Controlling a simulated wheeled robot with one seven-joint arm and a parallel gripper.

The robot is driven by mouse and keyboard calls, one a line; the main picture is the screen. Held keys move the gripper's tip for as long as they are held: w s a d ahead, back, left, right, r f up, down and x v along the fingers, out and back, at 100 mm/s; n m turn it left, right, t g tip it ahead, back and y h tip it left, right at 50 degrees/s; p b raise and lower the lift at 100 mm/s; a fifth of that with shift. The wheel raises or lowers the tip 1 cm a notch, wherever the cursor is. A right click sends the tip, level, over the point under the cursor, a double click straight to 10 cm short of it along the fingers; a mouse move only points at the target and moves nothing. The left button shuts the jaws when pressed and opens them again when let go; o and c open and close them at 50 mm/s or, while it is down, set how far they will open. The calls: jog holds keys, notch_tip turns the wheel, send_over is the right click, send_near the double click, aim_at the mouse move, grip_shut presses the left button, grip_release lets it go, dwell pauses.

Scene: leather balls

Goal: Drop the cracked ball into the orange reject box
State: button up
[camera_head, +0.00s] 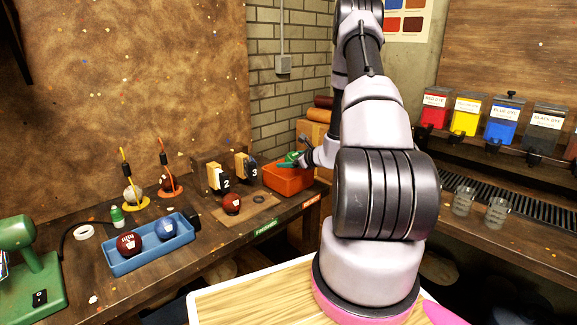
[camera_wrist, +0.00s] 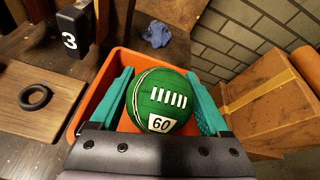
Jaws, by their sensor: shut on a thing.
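A green ball (camera_wrist: 162,98) with white stitch-like bars and the number 60 is held between the teal fingers of my gripper (camera_wrist: 158,76). It also shows small in the head view (camera_head: 293,156), at my gripper (camera_head: 289,163). The orange box (camera_head: 288,181) stands on the bench at the right end, and my gripper and the ball are over it. In the wrist view the orange box (camera_wrist: 92,100) surrounds the ball from behind; the ball hides much of its inside. I cannot make out a crack on the visible side.
A dark red ball (camera_head: 231,203) sits on a wooden board. A blue tray (camera_head: 122,266) holds a red and a blue ball. Black blocks numbered 2 (camera_head: 217,177) and 3 (camera_head: 246,167) stand left of the box. A cardboard box (camera_wrist: 265,100) is to its right.

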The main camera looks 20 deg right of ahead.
jog(key=shift+f, duration=0.85)
